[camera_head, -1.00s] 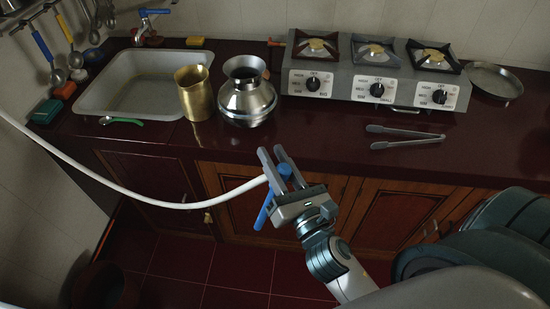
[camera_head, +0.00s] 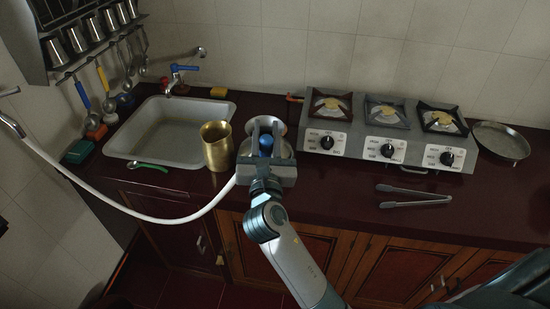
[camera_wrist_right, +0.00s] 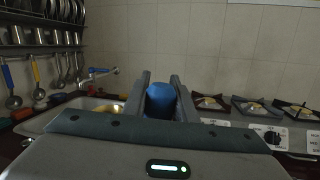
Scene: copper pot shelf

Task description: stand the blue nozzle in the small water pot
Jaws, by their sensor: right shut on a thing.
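The blue nozzle (camera_head: 266,143) is between the fingers of my right gripper (camera_head: 264,125), which is shut on it. The nozzle's rounded blue end also shows between the fingers in the wrist view (camera_wrist_right: 160,100). The small silver water pot (camera_head: 286,146) stands on the counter right of the brass tumbler, largely hidden behind my right gripper. The gripper overlaps the pot's mouth in the head view. I cannot tell whether the nozzle is above the pot, in front of it or inside its mouth. My left gripper is not in view.
A white hose (camera_head: 152,219) hangs from the left toward my right gripper. The brass tumbler (camera_head: 217,148) stands close on the left, beside the sink (camera_head: 150,160). The stove (camera_head: 335,150), tongs (camera_head: 415,200) and a pan (camera_head: 500,142) are to the right.

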